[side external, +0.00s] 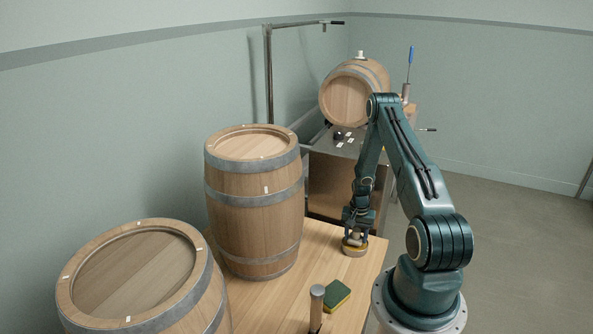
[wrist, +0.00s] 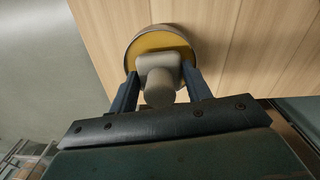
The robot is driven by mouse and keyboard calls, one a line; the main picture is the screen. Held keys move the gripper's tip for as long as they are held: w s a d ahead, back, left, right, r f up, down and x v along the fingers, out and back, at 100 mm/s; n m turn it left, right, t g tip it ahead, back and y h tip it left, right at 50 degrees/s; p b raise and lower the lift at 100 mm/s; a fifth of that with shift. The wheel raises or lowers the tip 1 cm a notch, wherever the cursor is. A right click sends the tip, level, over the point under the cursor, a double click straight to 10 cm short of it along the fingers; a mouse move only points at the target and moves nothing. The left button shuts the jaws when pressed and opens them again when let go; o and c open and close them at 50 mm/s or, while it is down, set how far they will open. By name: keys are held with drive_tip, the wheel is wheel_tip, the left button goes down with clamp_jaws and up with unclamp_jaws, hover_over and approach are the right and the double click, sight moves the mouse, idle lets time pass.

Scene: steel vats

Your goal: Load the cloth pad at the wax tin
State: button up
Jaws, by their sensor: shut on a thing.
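The wax tin (side external: 354,251) is a low round tin near the table's right edge. In the wrist view its yellow wax (wrist: 160,41) shows inside a dark rim. My gripper (side external: 355,236) is directly above the tin, pointing down. Its two fingers (wrist: 159,84) are shut on the pale grey cloth pad (wrist: 159,68), which has a rounded handle. The pad covers part of the wax in the wrist view. Its underside is hidden, so I cannot tell whether it touches the wax. In the side view the pad is small and partly hidden by the fingers.
A green and yellow sponge (side external: 337,295) and an upright handled tool (side external: 317,305) stand nearer on the wooden table. Two large upright barrels (side external: 253,200) (side external: 140,280) are at left. A barrel lying on its side (side external: 346,98) rests on a steel stand behind.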

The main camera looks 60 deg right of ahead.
sight(357, 229)
drive_tip(key=shift+f, duration=0.35)
idle(0.5)
drive_tip(key=shift+r, duration=0.1)
idle(0.5)
drive_tip(key=shift+r, duration=3.45)
drive_tip(key=shift+r, duration=0.1)
